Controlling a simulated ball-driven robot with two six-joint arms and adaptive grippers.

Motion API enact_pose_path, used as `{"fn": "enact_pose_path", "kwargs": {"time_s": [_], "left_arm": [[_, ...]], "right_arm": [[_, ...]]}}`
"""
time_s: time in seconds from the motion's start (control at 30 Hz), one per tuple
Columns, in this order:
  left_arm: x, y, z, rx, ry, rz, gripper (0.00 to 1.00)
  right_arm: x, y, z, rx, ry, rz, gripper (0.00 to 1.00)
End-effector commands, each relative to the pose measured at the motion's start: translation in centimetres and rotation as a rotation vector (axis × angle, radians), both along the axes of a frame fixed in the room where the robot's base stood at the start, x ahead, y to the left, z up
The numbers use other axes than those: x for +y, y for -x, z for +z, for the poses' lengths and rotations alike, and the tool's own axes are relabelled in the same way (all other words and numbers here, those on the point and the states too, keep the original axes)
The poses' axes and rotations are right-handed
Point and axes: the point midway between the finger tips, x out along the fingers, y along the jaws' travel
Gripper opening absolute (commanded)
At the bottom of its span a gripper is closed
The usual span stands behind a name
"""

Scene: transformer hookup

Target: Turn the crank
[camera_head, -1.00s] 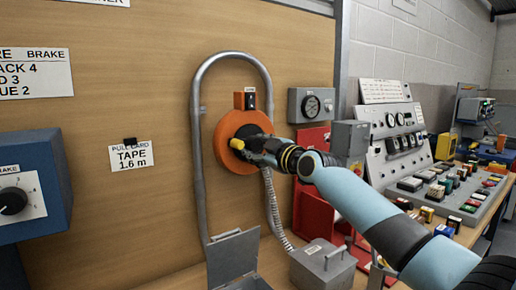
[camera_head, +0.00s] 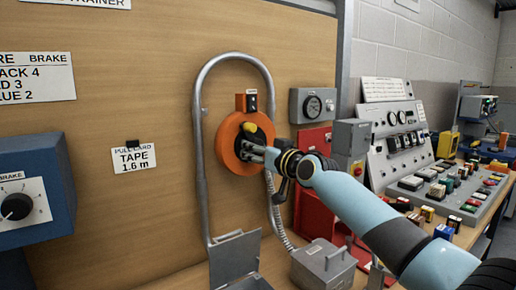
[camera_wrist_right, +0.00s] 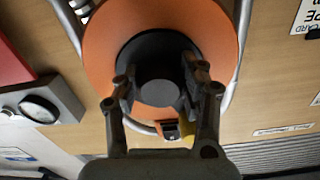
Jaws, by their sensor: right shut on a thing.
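The orange disc (camera_head: 228,152) is mounted on the wooden board, with a dark round crank hub (camera_wrist_right: 158,55) at its centre. The crank's yellow knob (camera_head: 249,127) sits at the top of the hub in the head view. In the wrist view the knob (camera_wrist_right: 207,130) shows beside the finger on the right, partly hidden. My right gripper (camera_head: 259,149) reaches in from the right and is shut on the crank hub, one finger (camera_wrist_right: 124,88) on each side. Its fingers hide part of the hub in the head view. My left gripper is not in view.
A grey pipe loop (camera_head: 199,150) arches around the disc. A small orange switch box (camera_head: 246,102) sits just above it. A gauge (camera_head: 313,105) and a red cabinet (camera_head: 313,138) are to the right. A grey box (camera_head: 323,264) stands below.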

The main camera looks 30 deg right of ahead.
Motion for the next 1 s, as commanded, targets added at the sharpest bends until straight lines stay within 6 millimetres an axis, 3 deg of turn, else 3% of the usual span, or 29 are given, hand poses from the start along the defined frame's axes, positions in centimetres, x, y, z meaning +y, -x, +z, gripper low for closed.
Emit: {"fn": "enact_pose_path", "kwargs": {"time_s": [0.4,0.97,1.0], "left_arm": [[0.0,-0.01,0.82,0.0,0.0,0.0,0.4],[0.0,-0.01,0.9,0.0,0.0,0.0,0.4],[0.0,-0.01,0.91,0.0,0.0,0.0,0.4]], "right_arm": [[0.35,-0.01,0.32,0.013,-0.2,0.003,0.0],[0.29,-0.09,0.81,0.005,-0.227,0.002,0.0],[0.28,-0.09,0.84,0.004,-0.227,0.003,0.44]]}}
